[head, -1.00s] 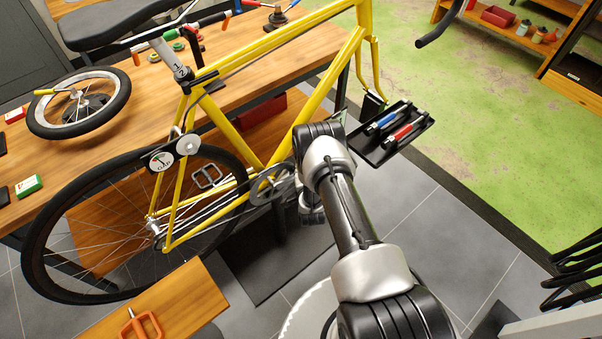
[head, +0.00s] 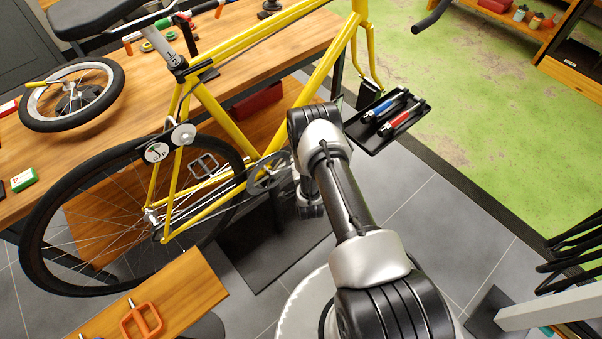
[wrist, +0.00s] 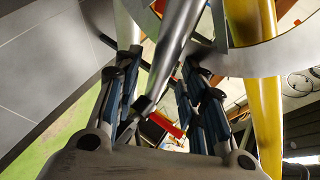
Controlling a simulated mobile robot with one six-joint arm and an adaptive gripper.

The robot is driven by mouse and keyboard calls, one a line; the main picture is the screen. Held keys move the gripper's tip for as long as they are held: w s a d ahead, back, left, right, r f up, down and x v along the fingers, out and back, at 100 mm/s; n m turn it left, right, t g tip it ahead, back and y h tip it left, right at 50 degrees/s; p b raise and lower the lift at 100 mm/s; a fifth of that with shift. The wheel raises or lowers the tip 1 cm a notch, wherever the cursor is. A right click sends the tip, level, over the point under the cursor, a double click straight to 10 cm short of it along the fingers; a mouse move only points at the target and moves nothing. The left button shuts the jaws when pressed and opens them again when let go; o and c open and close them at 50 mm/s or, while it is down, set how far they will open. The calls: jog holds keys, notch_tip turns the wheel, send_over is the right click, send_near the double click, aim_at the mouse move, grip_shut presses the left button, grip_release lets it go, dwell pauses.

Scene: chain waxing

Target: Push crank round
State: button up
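The yellow bicycle (head: 205,105) stands in front of the bench. Its chainring (head: 268,173) shows just left of my arm, and a pedal (head: 203,165) shows further left. In the wrist view a silver crank arm (wrist: 176,55) runs down between the fingers of my gripper (wrist: 159,65). The fingers have blue sides and stand apart on either side of it. I cannot tell whether either finger touches it. Part of the grey chainring (wrist: 240,58) and a yellow frame tube (wrist: 258,85) are close on the right. My arm hides the near crank in the head view.
A black tray (head: 375,138) with blue and red tools sits right of my arm. The wooden bench (head: 290,45) holds a small wheel (head: 72,95). A wooden board (head: 185,290) with an orange handle (head: 141,320) is in front.

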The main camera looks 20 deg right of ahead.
jog(key=v, duration=0.9)
jog(key=shift+s+r, duration=0.15)
jog(key=shift+s, duration=0.15)
jog(key=shift+w, duration=0.1)
